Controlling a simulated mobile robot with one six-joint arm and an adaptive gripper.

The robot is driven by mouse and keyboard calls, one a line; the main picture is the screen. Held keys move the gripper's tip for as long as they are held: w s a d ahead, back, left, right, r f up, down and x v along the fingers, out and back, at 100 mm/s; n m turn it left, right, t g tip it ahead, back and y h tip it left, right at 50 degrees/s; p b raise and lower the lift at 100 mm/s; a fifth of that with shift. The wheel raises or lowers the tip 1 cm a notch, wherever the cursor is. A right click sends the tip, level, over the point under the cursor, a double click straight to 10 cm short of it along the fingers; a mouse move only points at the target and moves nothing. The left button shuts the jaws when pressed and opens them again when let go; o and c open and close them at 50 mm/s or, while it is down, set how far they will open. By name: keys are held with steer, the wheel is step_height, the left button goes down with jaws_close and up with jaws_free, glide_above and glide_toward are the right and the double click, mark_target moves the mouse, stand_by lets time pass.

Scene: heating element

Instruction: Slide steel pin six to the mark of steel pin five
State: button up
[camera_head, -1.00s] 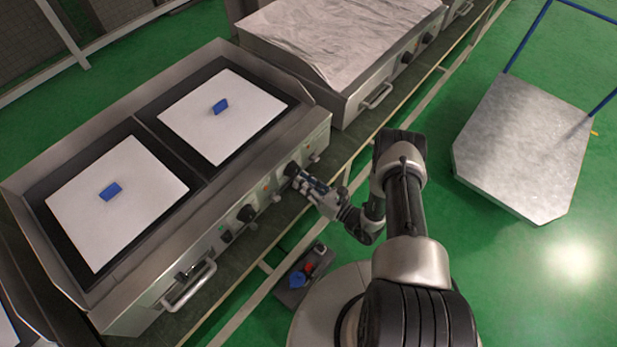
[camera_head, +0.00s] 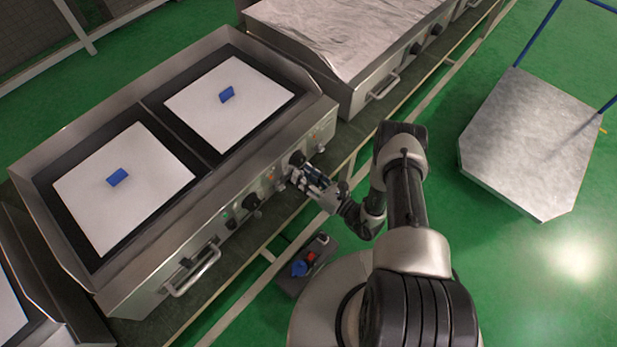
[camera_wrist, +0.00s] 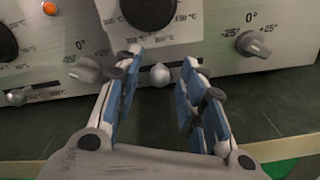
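In the wrist view, a small round steel pin (camera_wrist: 160,75) sticks out of the front panel just below a large black dial. A second steel pin (camera_wrist: 18,97) sits low on the panel at the left. No number labels are readable, so I cannot tell which pin is six or five. My gripper (camera_wrist: 162,62) is open, its blue-padded fingers on either side of the middle pin with gaps to both. In the head view my gripper (camera_head: 304,178) is at the front panel (camera_head: 215,230), beside a black dial; the pins are too small to tell there.
Grey knobs flank the fingers at left (camera_wrist: 85,70) and right (camera_wrist: 255,45). A black dial (camera_wrist: 148,12) is above. The griddle holds two white plates, each with a blue block (camera_head: 117,177). A metal trolley (camera_head: 525,140) stands at the right on open green floor.

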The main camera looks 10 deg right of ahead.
steer(key=v, duration=1.2)
steer(key=a+r+n+g+y, duration=0.2)
steer(key=a+r+n+g, duration=0.2)
steer(key=r+n+g, duration=0.65)
steer(key=a+r+n+g+y, duration=0.1)
steer(key=a+r+n+g, duration=0.45)
steer(key=r, duration=1.05)
steer(key=s+d+r+n+t+h, duration=0.3)
steer(key=s+r+n+h, duration=0.3)
steer(key=s+r+n, duration=0.2)
steer(key=s+d+r+n+t+h, duration=0.3)
steer(key=s+r+n+h, duration=0.4)
steer(key=r+n, duration=0.2)
steer(key=shift+s+r+h, duration=0.3)
steer(key=shift+s+r, duration=0.1)
steer(key=shift+r, duration=0.2)
stand_by(1.8)
